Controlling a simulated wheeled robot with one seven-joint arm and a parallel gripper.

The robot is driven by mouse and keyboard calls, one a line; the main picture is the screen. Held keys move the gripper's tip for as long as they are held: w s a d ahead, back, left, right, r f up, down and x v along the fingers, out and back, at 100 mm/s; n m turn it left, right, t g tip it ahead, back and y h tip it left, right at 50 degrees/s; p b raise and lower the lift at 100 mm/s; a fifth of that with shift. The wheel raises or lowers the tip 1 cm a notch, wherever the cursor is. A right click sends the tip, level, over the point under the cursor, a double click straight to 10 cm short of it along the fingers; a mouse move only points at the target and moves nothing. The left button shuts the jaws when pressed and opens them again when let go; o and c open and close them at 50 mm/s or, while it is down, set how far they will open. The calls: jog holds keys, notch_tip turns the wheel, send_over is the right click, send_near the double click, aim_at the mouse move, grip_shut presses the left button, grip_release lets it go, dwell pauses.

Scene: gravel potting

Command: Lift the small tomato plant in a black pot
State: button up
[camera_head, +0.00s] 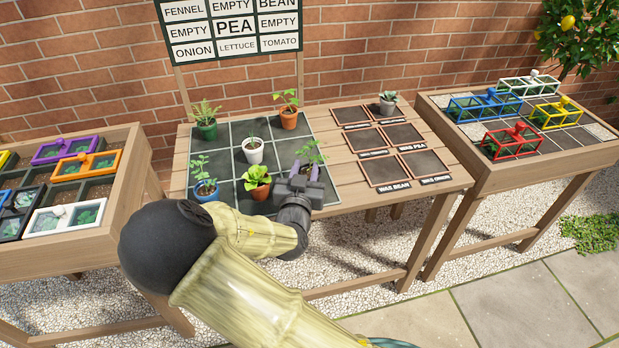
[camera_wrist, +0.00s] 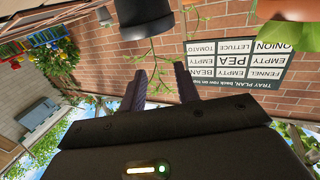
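The small tomato plant (camera_head: 312,152) shows its green leaves at the front right of the dark gridded tray (camera_head: 229,179). My gripper covers its pot in the head view. In the wrist view, which is upside down, a black pot (camera_wrist: 145,20) shows at the top, with thin green stems and leaves (camera_wrist: 163,60) beside it. My gripper (camera_head: 305,171) is at this plant, coming from the front. In the wrist view my gripper (camera_wrist: 160,70) has its two dark fingers apart, with the pot beyond their tips. I see no contact with the pot.
A terracotta pot with lettuce (camera_head: 257,183) stands just left of my gripper, and a white pot (camera_head: 252,151) behind it. An orange pot (camera_head: 289,118) is at the back right. Labelled dark squares (camera_head: 386,170) to the right are mostly bare. A sign (camera_head: 235,28) stands behind.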

aim_at(306, 169)
jog(key=shift+w+d, duration=0.1)
jog(key=shift+w, duration=0.65)
jog(key=shift+w+d+f, duration=0.1)
jog(key=shift+w+d, duration=0.05)
jog(key=shift+w, duration=0.7)
jog(key=shift+w+d+f, duration=0.1)
jog(key=shift+w+d, duration=0.05)
jog(key=shift+w, duration=0.75)
jog(key=shift+w+d, duration=0.15)
jog(key=shift+w, duration=0.7)
grip_shut()
